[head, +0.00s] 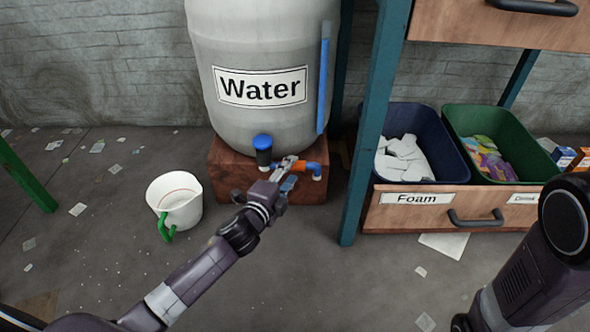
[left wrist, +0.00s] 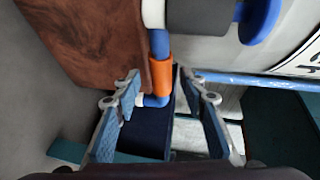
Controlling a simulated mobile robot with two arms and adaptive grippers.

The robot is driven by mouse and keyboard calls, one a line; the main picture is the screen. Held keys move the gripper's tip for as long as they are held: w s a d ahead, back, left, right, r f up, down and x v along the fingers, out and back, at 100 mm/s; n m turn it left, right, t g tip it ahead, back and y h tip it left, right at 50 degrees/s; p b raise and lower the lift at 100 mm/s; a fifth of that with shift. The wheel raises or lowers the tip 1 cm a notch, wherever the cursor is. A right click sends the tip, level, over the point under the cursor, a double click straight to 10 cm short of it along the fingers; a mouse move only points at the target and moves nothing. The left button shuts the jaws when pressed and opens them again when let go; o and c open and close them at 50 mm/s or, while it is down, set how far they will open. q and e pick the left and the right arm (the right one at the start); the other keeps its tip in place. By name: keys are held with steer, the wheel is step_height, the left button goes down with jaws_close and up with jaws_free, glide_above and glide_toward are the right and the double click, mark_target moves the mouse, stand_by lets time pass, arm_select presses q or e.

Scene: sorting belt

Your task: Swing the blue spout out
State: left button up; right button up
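The water tap sits low on the front of the barrel (head: 268,118), with a dark body under a blue knob (head: 262,142). From it a blue spout (head: 315,168) with an orange sleeve (head: 300,166) points to the right. In the left wrist view the orange sleeve (left wrist: 161,76) and the spout's blue bent end (left wrist: 156,101) appear between my fingers. My left gripper (head: 287,171) is open at the tap, its fingers (left wrist: 158,78) on either side of the spout. I cannot tell whether they touch it. My right gripper is out of view; only my right arm shows.
A wooden block (head: 225,160) carries the barrel. A white jug (head: 178,207) with a green handle stands on the floor to the left. At right, a teal-posted rack (head: 372,115) holds a blue bin (head: 433,128) and a green bin (head: 527,128). Paper scraps litter the floor.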

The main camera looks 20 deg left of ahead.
mark_target(292, 169)
arm_select(q)
steer(key=shift+b+x, duration=0.65)
steer(key=shift+x, duration=0.95)
steer(key=shift+r, duration=0.1)
jaws_close()
